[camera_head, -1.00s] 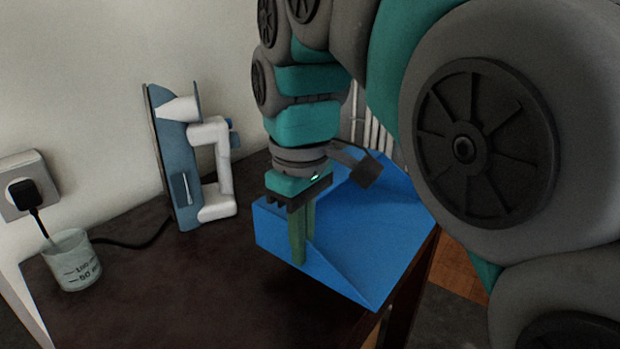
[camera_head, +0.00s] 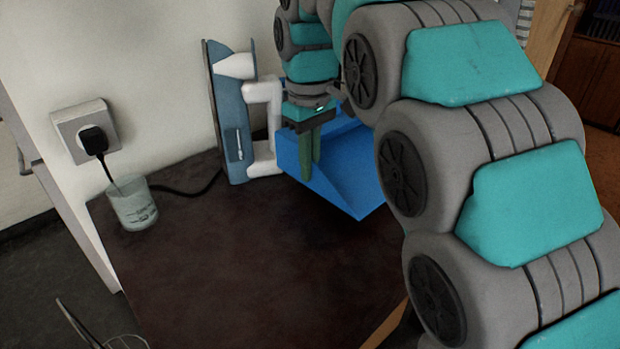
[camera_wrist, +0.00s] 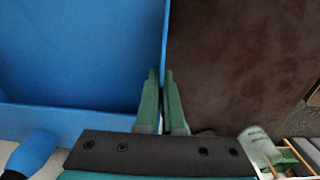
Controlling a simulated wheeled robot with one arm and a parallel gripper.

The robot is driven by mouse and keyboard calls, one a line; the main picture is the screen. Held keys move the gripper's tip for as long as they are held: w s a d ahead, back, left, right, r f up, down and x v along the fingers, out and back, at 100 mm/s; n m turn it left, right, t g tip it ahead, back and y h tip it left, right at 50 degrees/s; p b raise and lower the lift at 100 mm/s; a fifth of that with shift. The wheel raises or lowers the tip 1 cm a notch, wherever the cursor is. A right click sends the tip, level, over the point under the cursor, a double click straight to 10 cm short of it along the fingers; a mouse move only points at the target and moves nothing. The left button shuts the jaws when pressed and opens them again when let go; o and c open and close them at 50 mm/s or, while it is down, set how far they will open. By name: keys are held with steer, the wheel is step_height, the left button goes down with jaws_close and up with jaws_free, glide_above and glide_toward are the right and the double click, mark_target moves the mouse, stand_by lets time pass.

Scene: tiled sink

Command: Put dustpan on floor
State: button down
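The blue dustpan (camera_head: 347,172) is over the far right part of the dark table, its near side wall between my fingers. In the wrist view the dustpan (camera_wrist: 85,50) fills the left side, and its wall runs up from between the fingertips. My gripper (camera_head: 309,172) points down and is shut on that wall; in the wrist view its green fingers (camera_wrist: 163,95) lie close together on either side. I cannot tell whether the dustpan's underside touches the table. My arm hides its right part in the head view. The floor (camera_head: 45,262) shows dark at the lower left.
The table (camera_head: 240,260) is clear in front. A blue and white iron (camera_head: 232,125) stands upright beside the dustpan. A glass beaker (camera_head: 133,203) is near the table's left edge. A plug sits in the wall socket (camera_head: 70,130). A wire object (camera_head: 125,342) is at the lower left.

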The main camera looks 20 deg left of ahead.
mark_target(310, 185)
steer(key=shift+f, duration=1.7)
steer(key=c, duration=1)
jaws_free()
steer(key=shift+f, duration=0.15)
steer(key=shift+c, duration=0.2)
steer(key=shift+r, duration=0.2)
